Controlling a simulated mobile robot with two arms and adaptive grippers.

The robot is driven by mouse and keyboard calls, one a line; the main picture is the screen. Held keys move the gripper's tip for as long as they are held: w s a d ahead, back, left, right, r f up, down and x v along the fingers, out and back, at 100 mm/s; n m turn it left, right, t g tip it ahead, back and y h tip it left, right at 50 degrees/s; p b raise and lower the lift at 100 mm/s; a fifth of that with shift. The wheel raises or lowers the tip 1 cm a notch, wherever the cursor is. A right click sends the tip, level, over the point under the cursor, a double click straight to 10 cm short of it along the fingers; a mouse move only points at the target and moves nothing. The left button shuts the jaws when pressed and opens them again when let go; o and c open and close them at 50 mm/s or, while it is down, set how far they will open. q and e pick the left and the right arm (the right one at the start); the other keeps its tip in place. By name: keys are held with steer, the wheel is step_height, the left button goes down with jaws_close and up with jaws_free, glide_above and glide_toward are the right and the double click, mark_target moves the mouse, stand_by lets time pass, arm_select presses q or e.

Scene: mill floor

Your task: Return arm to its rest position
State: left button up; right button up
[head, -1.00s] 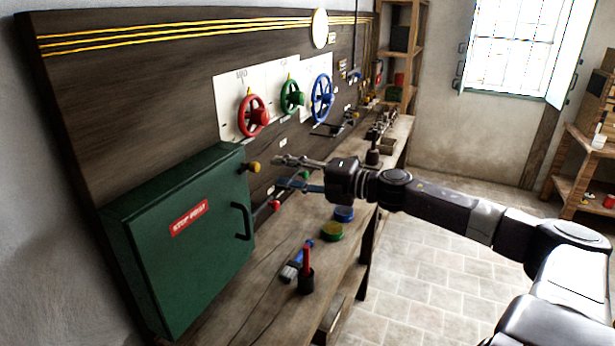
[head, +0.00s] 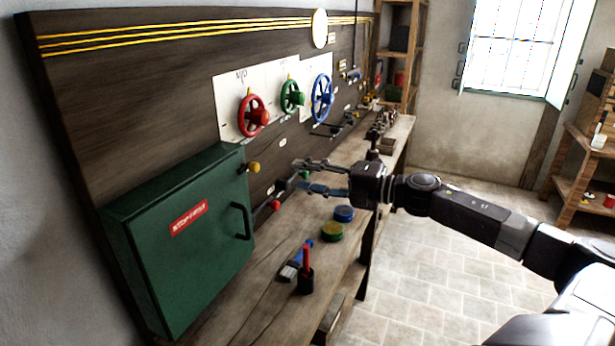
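My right gripper (head: 292,174) is in the head view, in front of the panel and above the workbench (head: 270,260). Its arm comes in from the right. Its two fingers are spread apart with nothing visible between them. The fingertips point left toward the panel, near the yellow knob (head: 254,168) and red knob (head: 275,205), and appear apart from them. My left gripper is not in view.
A green cabinet (head: 160,250) stands at the left. Red (head: 253,116), green (head: 292,97) and blue (head: 322,98) wheels are on the panel. A brush (head: 290,271), a black cup (head: 306,281) and round tins (head: 333,231) sit on the bench. The tiled floor (head: 430,260) at right is clear.

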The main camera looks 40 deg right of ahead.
steer(key=shift+s+d, duration=0.1)
stand_by(0.6)
